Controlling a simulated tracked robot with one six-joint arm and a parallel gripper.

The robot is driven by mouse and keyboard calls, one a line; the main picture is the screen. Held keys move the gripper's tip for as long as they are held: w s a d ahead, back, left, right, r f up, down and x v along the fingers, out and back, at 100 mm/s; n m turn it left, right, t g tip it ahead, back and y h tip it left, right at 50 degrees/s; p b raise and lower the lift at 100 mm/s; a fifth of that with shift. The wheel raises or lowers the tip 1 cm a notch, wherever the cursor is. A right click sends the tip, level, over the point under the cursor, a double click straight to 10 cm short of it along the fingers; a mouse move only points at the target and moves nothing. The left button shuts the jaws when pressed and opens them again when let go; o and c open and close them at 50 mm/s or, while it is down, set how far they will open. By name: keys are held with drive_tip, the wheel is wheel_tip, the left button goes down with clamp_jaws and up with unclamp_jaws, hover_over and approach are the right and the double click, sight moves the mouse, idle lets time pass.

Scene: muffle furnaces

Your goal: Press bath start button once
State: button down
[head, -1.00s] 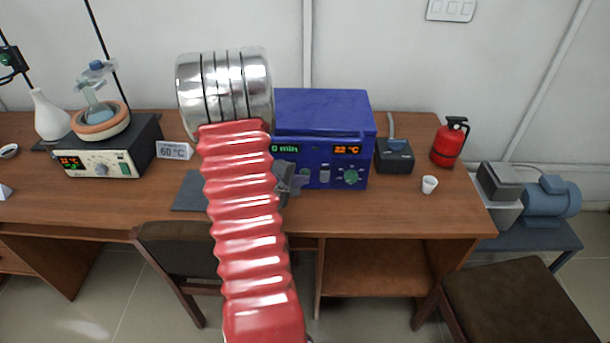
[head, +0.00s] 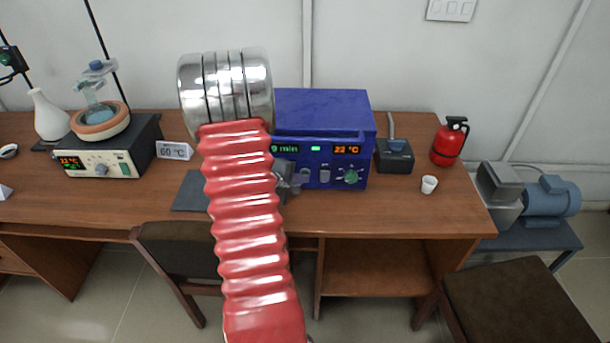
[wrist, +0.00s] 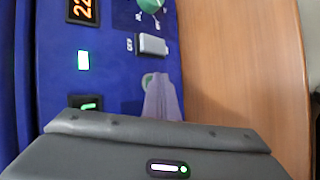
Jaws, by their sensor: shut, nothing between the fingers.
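The blue bath (head: 325,108) stands on the desk with its control panel facing me. A green lamp (head: 316,149) glows between its green timer display (head: 286,149) and its orange display reading about 22 °C (head: 346,149). The wrist view shows the panel turned sideways, with the lit lamp (wrist: 83,60), a pale rocker switch (wrist: 152,45) marked OFF and a green knob (wrist: 150,5). A small green round button (wrist: 147,79) is partly covered by my gripper (wrist: 162,98). My gripper's fingers are shut and empty at the button; I cannot tell whether they touch it.
A hot plate (head: 104,163) with a flask stands at the left, beside a 60 °C sign (head: 174,150). Right of the bath are a dark box (head: 394,158), a white cup (head: 429,184) and a red extinguisher (head: 449,143). Chairs stand in front of the desk.

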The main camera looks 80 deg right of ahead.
drive_tip(key=shift+s+a, duration=0.15)
drive_tip(key=shift+a, duration=0.75)
drive_tip(key=shift+s+a, duration=0.2)
drive_tip(key=shift+a, duration=0.6)
drive_tip(key=shift+s+a, duration=0.15)
drive_tip(key=shift+a, duration=0.7)
drive_tip(key=shift+s+a, duration=0.2)
drive_tip(key=shift+a, duration=0.6)
drive_tip(key=w+a+r+m+t+y, duration=0.1)
drive_tip(key=w+a+r, duration=0.5)
drive_tip(key=a+r, duration=0.15)
drive_tip(key=w+a+r+t+y, duration=0.1)
drive_tip(key=w+a+r, duration=0.55)
drive_tip(key=a, duration=0.25)
drive_tip(key=w+a+r+n+t+y, duration=0.1)
drive_tip(key=a+r+t+y, duration=0.1)
drive_tip(key=a, duration=1)
drive_tip(key=w+a+r+n+t+y, duration=0.1)
drive_tip(key=w+a+r+t+y, duration=0.1)
drive_tip(key=a, duration=1)
drive_tip(key=w+a+r+n+t+y, duration=0.1)
drive_tip(key=a+r+t+y, duration=0.3)
drive_tip(key=a, duration=0.7)
drive_tip(key=shift+w+a+r+n+y, duration=0.3)
drive_tip(key=shift+a+r+n+y, duration=0.1)
drive_tip(key=shift+r+n, duration=0.15)
